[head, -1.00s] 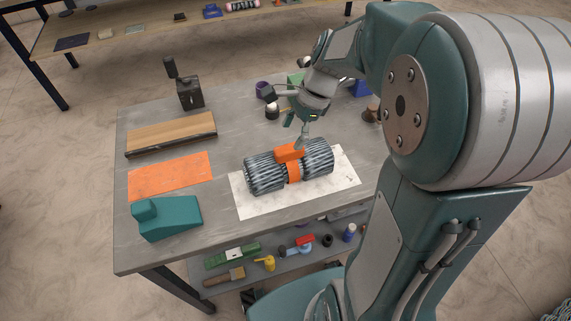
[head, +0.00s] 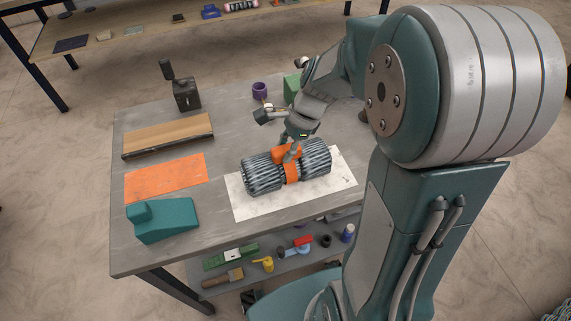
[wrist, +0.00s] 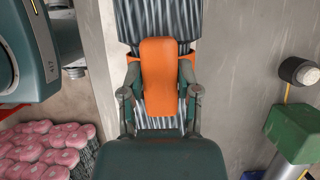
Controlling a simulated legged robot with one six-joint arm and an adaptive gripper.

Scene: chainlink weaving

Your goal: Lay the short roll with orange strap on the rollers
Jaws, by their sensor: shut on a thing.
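The short grey ridged roll (head: 262,176) lies on a white sheet (head: 243,206) on the grey table. An orange strap (head: 292,174) wraps its middle, with a raised orange grip on top. My gripper (head: 290,153) comes down over that grip from above. In the wrist view, its two fingers (wrist: 159,70) are shut on either side of the orange grip (wrist: 158,95), and the roll (wrist: 158,22) shows behind it. The roll seems to rest on the sheet. I cannot make out the rollers for sure.
On the table's left are a tan wooden piece with a dark edge (head: 168,135), an orange mat (head: 165,178) and a teal block (head: 166,220). A dark stand (head: 186,93) and purple cup (head: 259,91) stand behind. A shelf below (head: 285,263) holds tools.

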